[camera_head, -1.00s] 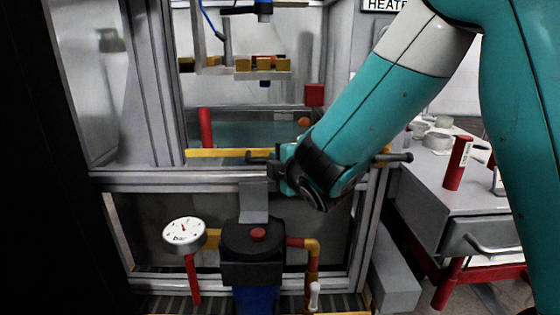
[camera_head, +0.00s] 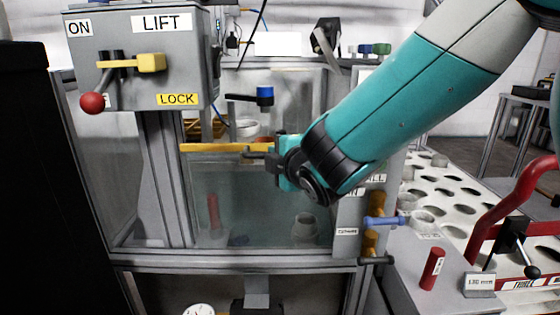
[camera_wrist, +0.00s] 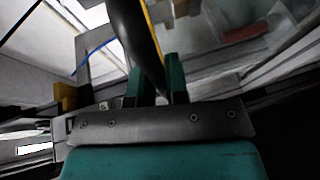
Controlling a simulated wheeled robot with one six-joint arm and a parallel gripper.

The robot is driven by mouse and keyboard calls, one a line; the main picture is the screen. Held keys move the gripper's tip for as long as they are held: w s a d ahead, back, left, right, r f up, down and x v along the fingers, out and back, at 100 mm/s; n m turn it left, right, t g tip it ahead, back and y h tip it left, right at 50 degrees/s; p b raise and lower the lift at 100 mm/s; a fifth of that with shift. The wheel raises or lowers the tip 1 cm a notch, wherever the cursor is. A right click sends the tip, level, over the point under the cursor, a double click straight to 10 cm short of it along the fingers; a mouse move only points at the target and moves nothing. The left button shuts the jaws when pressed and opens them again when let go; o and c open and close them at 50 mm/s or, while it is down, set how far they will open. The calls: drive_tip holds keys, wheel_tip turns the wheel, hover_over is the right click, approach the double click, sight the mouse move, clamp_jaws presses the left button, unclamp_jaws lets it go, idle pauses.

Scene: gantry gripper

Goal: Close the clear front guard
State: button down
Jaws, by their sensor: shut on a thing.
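The clear front guard (camera_head: 255,205) is a see-through panel with a yellow strip (camera_head: 215,148) along its top edge. It stands in the grey frame of the machine, its top edge well above the frame's lower rail (camera_head: 240,263). My gripper (camera_head: 272,160) is at the guard's dark handle, just under the yellow strip and right of its middle. In the wrist view the green fingers (camera_wrist: 155,87) are shut on the dark handle (camera_wrist: 130,30), with a yellow edge beside it. The fingers hide part of the handle.
A grey box labelled LIFT (camera_head: 140,60) with a red-knobbed lever and yellow LOCK latch (camera_head: 150,62) hangs at upper left. A blue handle (camera_head: 385,222) sticks out right of the guard. A red cylinder (camera_head: 432,268) stands on the right bench.

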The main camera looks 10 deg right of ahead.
wheel_tip(320, 180, up, 8)
drive_tip(key=p, duration=0.4)
drive_tip(key=shift+d+p, duration=0.1)
drive_tip(key=shift+p, duration=0.3)
drive_tip(key=shift+r, duration=0.1)
drive_tip(key=c, duration=1.4)
unclamp_jaws()
drive_tip(key=shift+r, duration=0.1)
drive_tip(key=shift+s, duration=0.15)
